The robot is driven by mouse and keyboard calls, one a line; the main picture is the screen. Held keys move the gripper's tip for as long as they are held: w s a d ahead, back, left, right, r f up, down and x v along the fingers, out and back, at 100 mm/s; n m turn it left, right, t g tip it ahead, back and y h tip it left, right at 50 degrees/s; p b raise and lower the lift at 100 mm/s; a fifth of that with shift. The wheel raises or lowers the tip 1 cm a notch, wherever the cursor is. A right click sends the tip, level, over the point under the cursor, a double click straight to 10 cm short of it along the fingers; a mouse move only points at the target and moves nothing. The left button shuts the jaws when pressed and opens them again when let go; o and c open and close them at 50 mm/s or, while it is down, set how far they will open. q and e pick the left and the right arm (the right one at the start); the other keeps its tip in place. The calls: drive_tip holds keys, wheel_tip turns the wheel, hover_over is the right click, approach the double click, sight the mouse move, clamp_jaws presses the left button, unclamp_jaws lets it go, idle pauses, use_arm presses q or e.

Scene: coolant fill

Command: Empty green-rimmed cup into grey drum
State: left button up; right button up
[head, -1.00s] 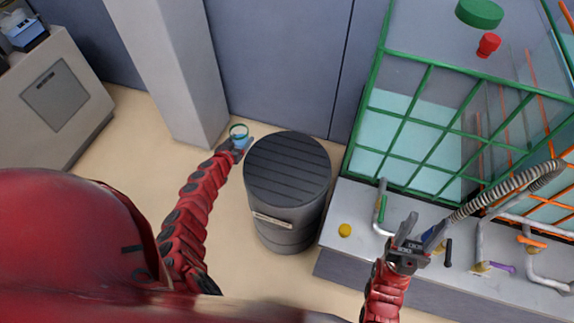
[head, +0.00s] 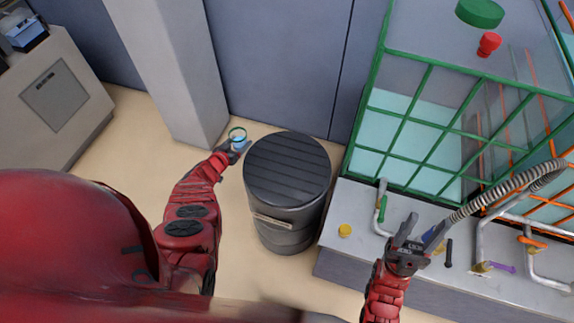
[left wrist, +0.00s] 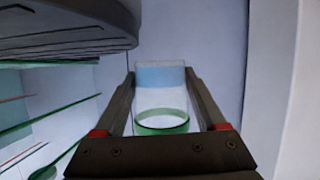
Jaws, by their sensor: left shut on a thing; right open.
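The green-rimmed cup (head: 237,135) is clear, with pale blue liquid in it. In the left wrist view the cup (left wrist: 161,100) stands between the two fingers, its green rim toward the camera and the blue at its far end. My left gripper (head: 236,146) is shut on it, just left of the grey drum. The grey drum (head: 287,170) stands on the floor, with a dark ribbed top and a pale label. My right gripper (head: 410,238) is open over the counter.
A grey counter (head: 345,210) with a yellow cap (head: 345,230), pipes and valve handles lies right of the drum. A green-framed tank (head: 400,130) stands behind it, and a ribbed hose (head: 500,193) crosses there. A pale pillar (head: 170,70) rises behind the left gripper.

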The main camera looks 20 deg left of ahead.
use_arm(q)
drive_tip(key=shift+d+f, duration=0.3)
drive_tip(key=shift+f, duration=0.05)
drive_tip(key=shift+s+d+f+m+h, duration=0.1)
drive_tip(key=shift+d+f+m+h, duration=0.1)
drive_tip(key=shift+d, duration=0.3)
drive_tip(key=shift+d+f+m+h, duration=0.1)
drive_tip(key=shift+d+m+h, duration=0.1)
drive_tip(key=shift+d, duration=0.25)
drive_tip(key=shift+m+h, duration=0.3)
drive_tip(key=shift+h, duration=0.1)
drive_tip(key=shift+s+d+r, duration=0.1)
drive_tip(key=shift+d+r, duration=0.15)
drive_tip(key=shift+d, duration=0.75)
drive_tip(key=shift+s+d+r, duration=0.1)
drive_tip(key=shift+d+r, duration=0.1)
drive_tip(key=shift+d, duration=0.8)
